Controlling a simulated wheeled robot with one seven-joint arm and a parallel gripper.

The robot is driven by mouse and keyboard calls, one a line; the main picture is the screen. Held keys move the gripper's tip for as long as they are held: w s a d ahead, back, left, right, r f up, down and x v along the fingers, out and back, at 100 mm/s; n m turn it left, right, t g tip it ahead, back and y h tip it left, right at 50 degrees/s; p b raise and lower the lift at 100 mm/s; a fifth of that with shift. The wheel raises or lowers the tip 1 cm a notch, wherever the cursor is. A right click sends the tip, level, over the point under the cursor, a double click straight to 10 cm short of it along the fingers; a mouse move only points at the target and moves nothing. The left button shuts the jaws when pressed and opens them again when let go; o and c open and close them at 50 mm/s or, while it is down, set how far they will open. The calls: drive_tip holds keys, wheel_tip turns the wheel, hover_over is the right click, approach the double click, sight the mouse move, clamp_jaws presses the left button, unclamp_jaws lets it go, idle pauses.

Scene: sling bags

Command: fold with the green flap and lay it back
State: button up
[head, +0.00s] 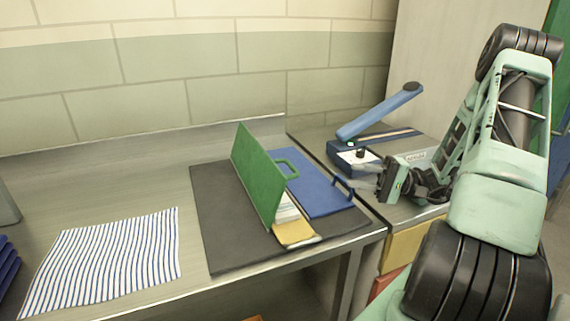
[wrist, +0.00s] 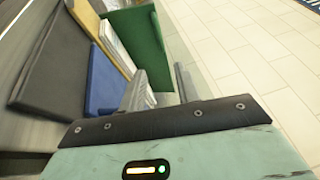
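The green flap (head: 256,175) stands raised on edge on the folding board, its green handle (head: 288,168) sticking out to the right. The blue flap (head: 318,188) lies flat to its right, with a blue handle (head: 343,185). A yellow panel (head: 296,234) lies at the front, with a pale piece (head: 287,209) above it, partly hidden by the green flap. My gripper (head: 385,186) is right of the board, apart from both handles. In the wrist view its fingers (wrist: 160,86) are apart with nothing between them; the green flap (wrist: 138,38) shows beyond.
A blue-striped cloth (head: 112,258) lies flat on the left of the table (head: 130,195). A blue device with a raised lever (head: 380,112) stands at the back right, close to my gripper. A wall closes the back.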

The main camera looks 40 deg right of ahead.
sight(291, 165)
drive_tip(key=p+x, duration=0.3)
drive_tip(key=x, duration=1.4)
drive_tip(key=shift+a, duration=0.15)
drive_tip(key=shift+r, duration=0.1)
clamp_jaws()
